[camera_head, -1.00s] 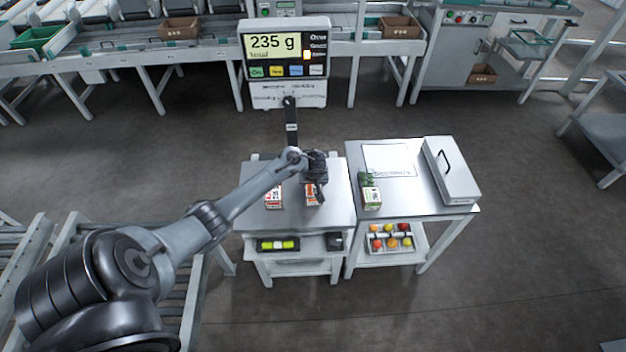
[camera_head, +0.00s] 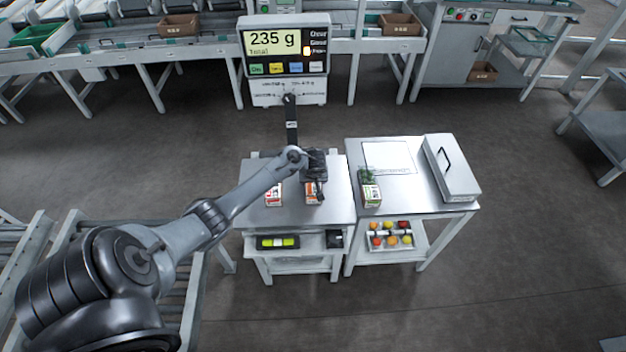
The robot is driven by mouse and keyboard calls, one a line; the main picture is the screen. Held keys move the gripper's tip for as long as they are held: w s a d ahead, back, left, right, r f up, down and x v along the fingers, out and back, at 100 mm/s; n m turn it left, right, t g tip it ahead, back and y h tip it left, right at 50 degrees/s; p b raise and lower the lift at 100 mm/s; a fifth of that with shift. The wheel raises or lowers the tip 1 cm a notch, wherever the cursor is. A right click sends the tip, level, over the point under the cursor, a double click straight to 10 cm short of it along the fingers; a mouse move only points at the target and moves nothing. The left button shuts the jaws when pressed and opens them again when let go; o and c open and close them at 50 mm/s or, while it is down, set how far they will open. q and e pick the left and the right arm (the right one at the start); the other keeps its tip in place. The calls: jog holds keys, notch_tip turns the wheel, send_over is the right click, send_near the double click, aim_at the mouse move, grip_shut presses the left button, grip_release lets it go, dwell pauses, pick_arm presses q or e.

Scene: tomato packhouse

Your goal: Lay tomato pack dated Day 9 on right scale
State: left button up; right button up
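My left gripper (camera_head: 317,185) is over the left table, right at a small white and orange tomato pack (camera_head: 310,190). The gripper covers part of this pack, and I cannot tell whether its fingers are open or shut on it. A second pack with red marks (camera_head: 273,196) stands to its left on the same table. A third pack, white with green on top (camera_head: 371,196), stands on the left part of the right table. The dates on the packs are too small to read. My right gripper is not in view.
The display (camera_head: 285,47) behind the left table (camera_head: 292,220) reads 235 g total. The right table (camera_head: 410,203) bears a white sheet or plate (camera_head: 388,157) and a grey box with a handle (camera_head: 452,168). Coloured tomatoes (camera_head: 390,238) sit on its lower shelf.

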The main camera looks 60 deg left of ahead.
pick_arm(q)
jog(key=shift+f, duration=0.2)
jog(key=o, duration=1.3)
jog(key=shift+o, duration=0.2)
jog(key=p+v, duration=0.4)
jog(key=v, duration=0.5)
jog(key=shift+w+r+p, duration=0.1)
jog(key=shift+p, duration=0.25)
jog(key=shift+v, duration=0.8)
jog(key=shift+d, duration=0.1)
